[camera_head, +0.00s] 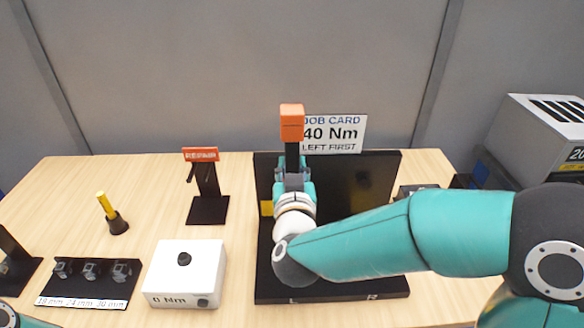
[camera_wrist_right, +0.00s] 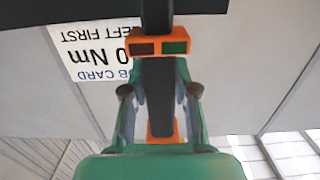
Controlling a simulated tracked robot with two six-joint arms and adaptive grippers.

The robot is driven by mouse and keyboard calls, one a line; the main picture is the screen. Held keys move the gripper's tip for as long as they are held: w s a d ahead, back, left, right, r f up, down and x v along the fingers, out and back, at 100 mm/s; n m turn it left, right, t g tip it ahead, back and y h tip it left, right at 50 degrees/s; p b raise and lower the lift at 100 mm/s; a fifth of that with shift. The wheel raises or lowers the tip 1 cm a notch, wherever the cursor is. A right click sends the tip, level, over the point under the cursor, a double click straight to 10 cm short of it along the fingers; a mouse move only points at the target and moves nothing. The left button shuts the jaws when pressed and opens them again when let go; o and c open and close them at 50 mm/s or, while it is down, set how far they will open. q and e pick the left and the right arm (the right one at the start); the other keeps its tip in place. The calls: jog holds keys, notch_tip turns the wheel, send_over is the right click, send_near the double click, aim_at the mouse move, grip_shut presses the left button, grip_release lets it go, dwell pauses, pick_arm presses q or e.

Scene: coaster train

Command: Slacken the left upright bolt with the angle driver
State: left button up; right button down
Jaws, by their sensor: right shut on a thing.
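My right gripper (camera_head: 293,180) is shut on the angle driver (camera_head: 292,124), an orange-headed tool with a dark shaft, held upright in front of the black fixture. In the right wrist view the fingers close around the driver's dark body, and its orange housing (camera_wrist_right: 160,47) shows a red and a green window. The black fixture (camera_head: 385,180) has an upright panel and a base marked L and R. My arm covers its left part, so the left upright bolt is hidden. I cannot tell whether the driver touches the fixture. My left gripper is out of view.
A job card (camera_head: 336,134) reads 40 Nm, left first. Left of the fixture are a white box (camera_head: 185,272) reading 0 Nm, a black stand (camera_head: 208,208) with a red label, a yellow-handled tool (camera_head: 105,205) and a socket tray (camera_head: 85,294). A grey machine (camera_head: 530,135) stands right.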

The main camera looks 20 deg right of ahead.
jog(key=shift+r+x, duration=0.2)
jog(key=shift+x, duration=0.75)
jog(key=shift+r+x, duration=0.15)
jog(key=shift+x, duration=0.8)
dwell(2.9)
jog(key=shift+s+r+b, duration=0.1)
jog(key=shift+s+b, duration=0.05)
jog(key=shift+b, duration=0.25)
dwell(1.6)
jog(key=shift+s, duration=0.2)
dwell(0.5)
